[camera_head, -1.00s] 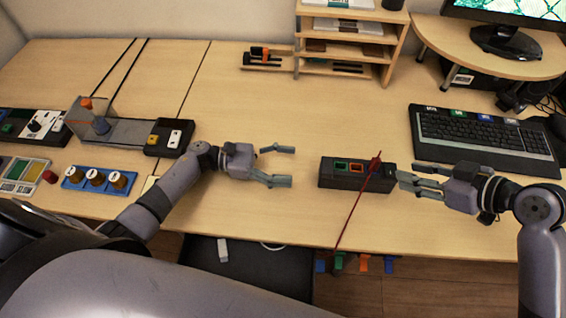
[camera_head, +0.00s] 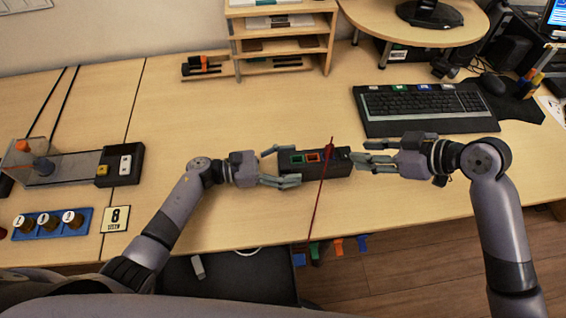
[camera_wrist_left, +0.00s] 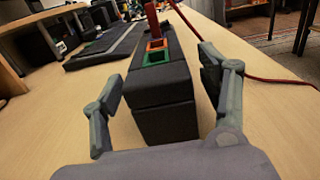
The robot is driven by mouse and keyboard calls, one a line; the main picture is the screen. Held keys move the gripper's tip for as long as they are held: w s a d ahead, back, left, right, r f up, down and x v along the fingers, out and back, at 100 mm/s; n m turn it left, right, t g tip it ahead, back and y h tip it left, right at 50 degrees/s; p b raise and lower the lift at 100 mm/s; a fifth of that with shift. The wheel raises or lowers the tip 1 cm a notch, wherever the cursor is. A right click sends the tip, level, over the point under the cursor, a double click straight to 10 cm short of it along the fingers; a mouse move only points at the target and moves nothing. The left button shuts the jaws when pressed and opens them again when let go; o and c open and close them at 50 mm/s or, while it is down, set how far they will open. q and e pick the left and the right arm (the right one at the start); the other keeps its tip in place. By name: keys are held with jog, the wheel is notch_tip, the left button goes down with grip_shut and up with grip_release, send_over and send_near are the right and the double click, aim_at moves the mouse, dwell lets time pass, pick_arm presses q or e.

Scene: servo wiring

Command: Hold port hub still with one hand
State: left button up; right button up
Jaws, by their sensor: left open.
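The port hub (camera_head: 338,165) is a long black box on the table with a green-rimmed port (camera_head: 297,159) and an orange-rimmed port (camera_head: 312,157). A red plug (camera_head: 329,151) stands upright in it toward the right end, with a red cable. My left gripper (camera_head: 285,167) is open at the hub's left end, one finger on each side. The left wrist view shows the hub (camera_wrist_left: 160,85) between the fingers, with gaps on both sides. My right gripper (camera_head: 366,152) is just right of the hub, its fingers apart and empty.
A keyboard (camera_head: 425,108) lies behind my right gripper. A wooden shelf (camera_head: 285,45) stands at the back. Coloured clips (camera_head: 338,246) hang at the table's front edge.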

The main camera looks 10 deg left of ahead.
pick_arm(q)
jog(key=shift+c, duration=0.3)
jog(key=c, duration=1.3)
pick_arm(e)
jog(key=n+g+h, duration=0.5)
jog(key=n+h, duration=0.4)
send_near(331, 146)
jog(key=shift+w, duration=0.2)
notch_tip(331, 146, down, 11)
jog(key=shift+r, duration=0.1)
